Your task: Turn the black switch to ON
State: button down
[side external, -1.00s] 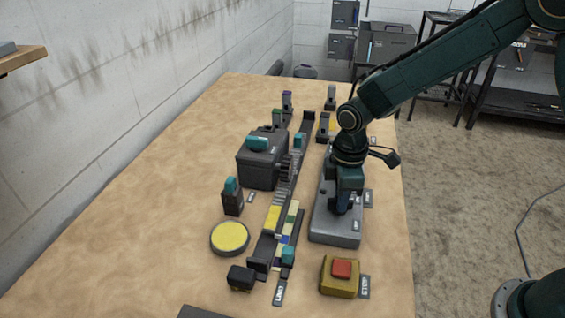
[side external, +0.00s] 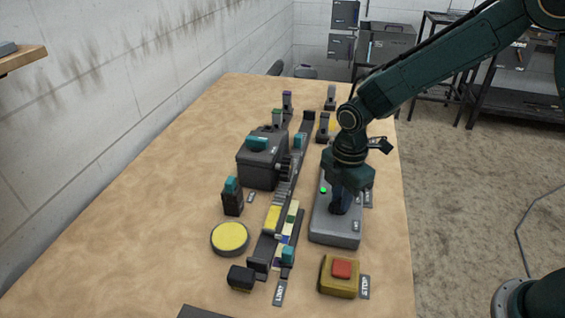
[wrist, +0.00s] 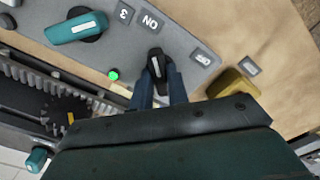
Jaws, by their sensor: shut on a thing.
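The black switch (wrist: 155,64) stands on the grey panel (wrist: 185,38) in the wrist view. Its handle points up the picture, toward the ON label (wrist: 151,22); the OFF label (wrist: 202,59) is off to its right. My gripper (wrist: 158,84) is shut on the switch, with a blue finger on each side. In the side view my gripper (side external: 340,207) reaches down to the panel (side external: 334,236) and hides most of the switch. A small green light (wrist: 113,75) glows on the panel, and it also shows in the side view (side external: 323,190).
A teal knob (wrist: 78,28) is on the same panel. A yellow box with a red button (side external: 341,269) stands in front of the panel. A conveyor track (side external: 262,248) with coloured blocks and a dark machine box (side external: 260,165) are to the left. The table's left side is bare.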

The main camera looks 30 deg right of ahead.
jog(key=c, duration=1.4)
grip_release()
jog(key=shift+o, duration=0.2)
jog(key=shift+r, duration=0.1)
notch_tip(320, 180, up, 14)
jog(key=s+d+r+m+t, duration=0.3)
jog(key=s+d+r+m, duration=0.45)
jog(key=s, duration=0.25)
jog(key=s+d+m+t, duration=0.2)
jog(key=s+d+m, duration=0.2)
jog(key=s+m, duration=0.6)
jog(key=s+f, duration=0.1)
jog(key=s, duration=0.2)
jog(key=shift+m+t, duration=0.3)
jog(key=shift+m, duration=0.05)
